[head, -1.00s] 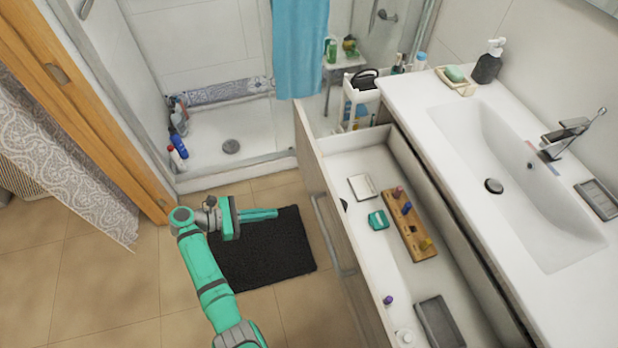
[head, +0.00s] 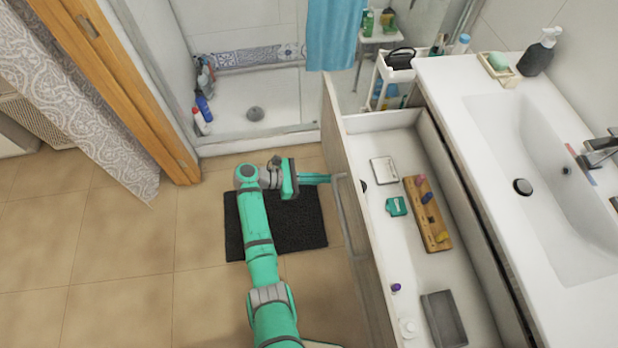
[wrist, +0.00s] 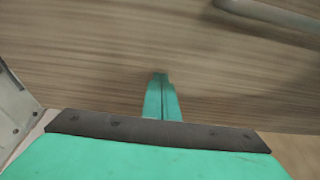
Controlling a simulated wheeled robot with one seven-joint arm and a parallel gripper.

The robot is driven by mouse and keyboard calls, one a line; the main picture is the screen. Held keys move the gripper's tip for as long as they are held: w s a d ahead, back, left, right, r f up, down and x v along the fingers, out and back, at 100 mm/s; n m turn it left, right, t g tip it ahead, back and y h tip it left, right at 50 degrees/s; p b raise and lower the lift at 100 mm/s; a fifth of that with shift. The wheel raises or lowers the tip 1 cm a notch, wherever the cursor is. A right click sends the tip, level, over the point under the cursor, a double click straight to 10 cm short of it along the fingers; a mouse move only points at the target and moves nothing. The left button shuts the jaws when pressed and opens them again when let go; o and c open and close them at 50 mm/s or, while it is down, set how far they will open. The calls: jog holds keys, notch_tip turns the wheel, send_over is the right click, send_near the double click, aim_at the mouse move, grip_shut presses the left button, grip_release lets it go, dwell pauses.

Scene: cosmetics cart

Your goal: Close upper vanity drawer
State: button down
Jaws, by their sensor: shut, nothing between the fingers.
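The upper vanity drawer (head: 380,255) is pulled well out from the white vanity, to the right of my arm in the head view. Its wood-grain front fills much of the wrist view (wrist: 80,60). A grey bar handle (head: 350,215) runs along that front; part of it shows at the top right of the wrist view (wrist: 270,14). My gripper (head: 328,178) is shut and empty, its fingertips pointing at the drawer front near the handle's far end. The fingertips are at or very close to the front; I cannot tell whether they touch.
Inside the drawer are a wooden holder (head: 428,213), a teal box (head: 396,206), a white case (head: 384,170) and a grey tray (head: 443,318). A black mat (head: 300,225) lies under my arm. A white cart (head: 392,75) stands beyond the drawer's far end. Tiled floor at left is clear.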

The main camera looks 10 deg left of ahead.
jog(key=shift+w+d, duration=0.25)
jog(key=shift+d, duration=0.55)
jog(key=shift+d, duration=0.2)
